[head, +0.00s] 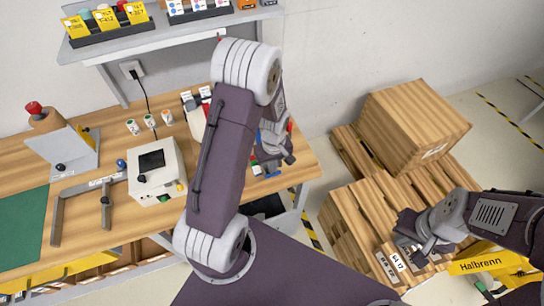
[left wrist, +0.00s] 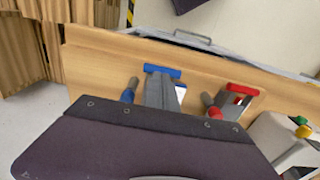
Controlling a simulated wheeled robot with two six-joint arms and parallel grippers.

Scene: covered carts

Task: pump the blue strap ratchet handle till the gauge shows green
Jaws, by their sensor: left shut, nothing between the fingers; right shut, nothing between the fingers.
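The blue strap ratchet has a grey body and a blue crossbar handle (left wrist: 162,71) in the left wrist view, lying on the wooden bench. In the head view a small blue bar (head: 272,175) shows just below my left gripper (head: 276,157), which is shut and empty over the bench's right end. My arm hides most of the ratchet there. A similar ratchet with a red handle (left wrist: 243,89) lies to its right in the wrist view. I cannot make out the gauge or its colour. My right gripper (head: 425,238) is shut and empty beside the pallets.
A white box with a dark screen (head: 156,170) stands on the bench (head: 95,185), left of my left arm. A shelf (head: 165,37) with bins runs above. A wooden crate (head: 413,125) sits on pallets at right, with a yellow Halbrenn sign (head: 488,263) near my right arm.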

